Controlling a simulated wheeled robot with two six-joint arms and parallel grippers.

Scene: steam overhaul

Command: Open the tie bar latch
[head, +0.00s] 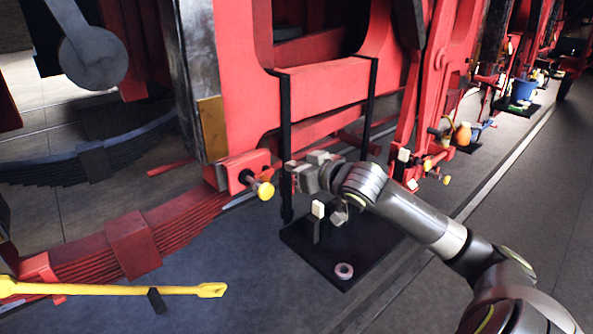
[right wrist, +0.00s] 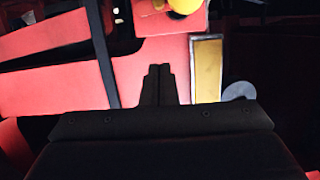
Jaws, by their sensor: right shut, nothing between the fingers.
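A red block with a yellow knob (head: 265,190) sits at the lower end of the red frame, and looks like the latch; I cannot tell whether it is open. The yellow knob also shows at the top of the right wrist view (right wrist: 185,6). My right gripper (head: 293,178) is shut and empty, just right of the knob in the head view; contact cannot be told. Its closed fingers (right wrist: 158,84) point toward red metal beside a brass plate (right wrist: 207,70). The brass plate (head: 212,128) is above and left of the knob in the head view. My left gripper is not in view.
A black mat (head: 345,278) lies below my right arm, with a white-topped post (head: 317,212) and a pale ring (head: 344,271). A yellow bar (head: 110,290) lies at lower left. Black uprights (head: 286,130) flank the red beam. Open floor lies right.

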